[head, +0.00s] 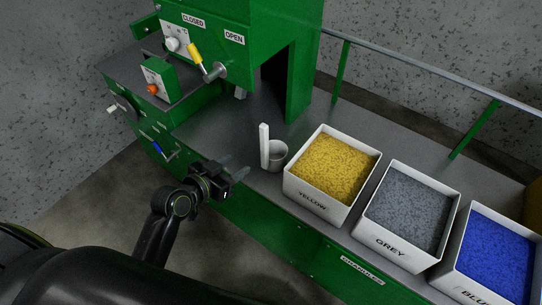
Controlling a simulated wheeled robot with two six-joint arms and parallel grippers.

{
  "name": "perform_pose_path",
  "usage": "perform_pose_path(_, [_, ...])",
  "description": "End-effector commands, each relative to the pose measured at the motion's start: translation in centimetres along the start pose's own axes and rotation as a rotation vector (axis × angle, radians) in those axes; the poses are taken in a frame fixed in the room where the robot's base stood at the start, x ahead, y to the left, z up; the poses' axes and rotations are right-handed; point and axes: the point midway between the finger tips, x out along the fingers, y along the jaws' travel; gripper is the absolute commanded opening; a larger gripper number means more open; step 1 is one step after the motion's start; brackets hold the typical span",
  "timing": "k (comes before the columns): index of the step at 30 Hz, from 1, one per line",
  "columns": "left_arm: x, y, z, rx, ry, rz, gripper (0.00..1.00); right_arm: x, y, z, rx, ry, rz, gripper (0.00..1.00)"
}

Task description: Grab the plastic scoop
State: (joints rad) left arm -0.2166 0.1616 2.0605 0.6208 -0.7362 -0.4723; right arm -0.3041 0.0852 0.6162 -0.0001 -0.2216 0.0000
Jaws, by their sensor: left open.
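The plastic scoop stands on the grey bench top, left of the yellow granule box. It has a grey round cup (278,158) and a white upright handle (264,140) on its left side. My left gripper (238,166) is open and empty at the bench's front edge, left of the scoop. Its fingers point towards the scoop, with a small gap in the picture between them and the handle. My right gripper is not in view.
White boxes of yellow (316,207), grey (386,249) and blue (470,290) granules stand in a row right of the scoop. A green machine (225,50) with levers is behind left. A rail (430,70) runs along the back. Bare bench (205,128) lies left of the scoop.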

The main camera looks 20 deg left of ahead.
Motion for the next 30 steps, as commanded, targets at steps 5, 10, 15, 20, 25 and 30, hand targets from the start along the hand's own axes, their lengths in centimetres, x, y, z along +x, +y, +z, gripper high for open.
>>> perform_pose_path(5, [3.1,0.1,-0.2,-0.003,0.001,0.001,0.47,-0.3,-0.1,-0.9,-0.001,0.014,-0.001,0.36])
perform_pose_path(10, [6.2,0.1,-0.1,-0.002,0.0,0.001,0.47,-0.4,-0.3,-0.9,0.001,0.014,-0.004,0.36])
perform_pose_path(15, [9.1,0.1,-0.1,-0.001,0.0,0.001,0.47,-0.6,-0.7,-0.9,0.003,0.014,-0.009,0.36])
perform_pose_path(20, [10.9,0.1,0.0,-0.002,-0.001,0.0,0.47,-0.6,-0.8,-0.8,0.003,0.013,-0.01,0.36])
perform_pose_path(25, [11.7,0.1,0.0,-0.001,0.0,0.0,0.47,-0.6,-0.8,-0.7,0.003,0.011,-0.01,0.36])
perform_pose_path(30, [12.9,0.1,0.0,-0.003,-0.001,0.0,0.47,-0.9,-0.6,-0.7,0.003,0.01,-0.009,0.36])
